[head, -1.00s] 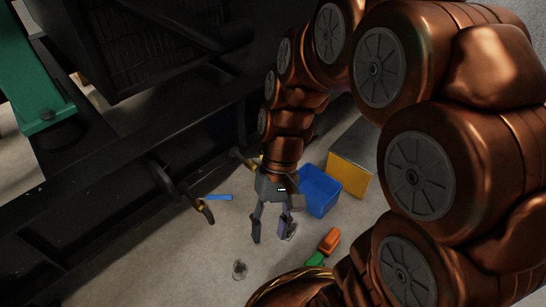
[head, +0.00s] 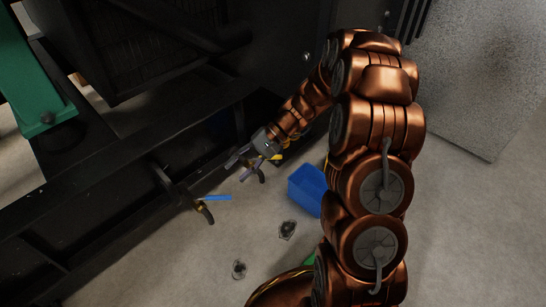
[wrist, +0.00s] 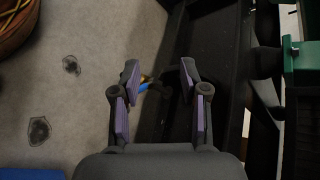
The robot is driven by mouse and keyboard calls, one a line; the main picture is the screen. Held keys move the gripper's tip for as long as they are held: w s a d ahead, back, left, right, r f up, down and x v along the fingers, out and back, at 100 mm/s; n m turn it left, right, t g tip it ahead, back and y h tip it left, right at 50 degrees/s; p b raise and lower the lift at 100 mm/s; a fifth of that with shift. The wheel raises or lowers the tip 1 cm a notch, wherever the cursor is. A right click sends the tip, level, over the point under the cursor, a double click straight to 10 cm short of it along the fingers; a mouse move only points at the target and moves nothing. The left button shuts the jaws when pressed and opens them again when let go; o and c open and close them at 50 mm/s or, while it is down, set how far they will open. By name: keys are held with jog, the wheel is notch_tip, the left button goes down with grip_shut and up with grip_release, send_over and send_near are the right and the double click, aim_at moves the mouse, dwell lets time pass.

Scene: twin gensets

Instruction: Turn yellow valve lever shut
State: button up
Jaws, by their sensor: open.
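A small yellow piece (head: 277,157), likely the yellow lever, shows in the head view beside my gripper, at a pipe outlet (head: 257,174) on the black frame. My gripper (head: 238,167) is open, its fingers pointing left along the frame and partly covering that outlet. Whether a finger touches the lever I cannot tell. A second outlet (head: 203,211) with a blue lever (head: 217,197) stands farther left. In the wrist view the fingers (wrist: 160,72) are apart with nothing held, and the blue lever (wrist: 157,90) shows beyond them. The yellow lever is not clearly visible there.
The black genset frame (head: 100,215) runs along the left. A blue bin (head: 306,188) stands on the floor right of my gripper, partly behind my arm. Dark floor patches (head: 287,230) and a green item (head: 309,259) lie nearer. A grey block (head: 465,80) stands at the right.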

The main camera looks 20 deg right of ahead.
jog(key=w+d+f+m+t+y, duration=0.2)
jog(key=w+d+f+m+t, duration=0.1)
jog(key=w+d+f, duration=0.3)
jog(key=m+t+h+p, duration=0.1)
jog(key=m+t+h, duration=0.1)
jog(key=m+t, duration=0.5)
send_near(280, 158)
jog(key=shift+n+t, duration=0.6)
jog(key=shift+t, duration=0.1)
jog(key=x, duration=0.5)
jog(key=shift+s+a+f, duration=0.2)
jog(key=shift+a+f, duration=0.05)
jog(key=shift+f, duration=0.05)
jog(key=b+x, duration=0.1)
jog(key=x, duration=0.5)
jog(key=shift+b+x, duration=0.4)
jog(key=shift+x, duration=0.4)
grip_shut()
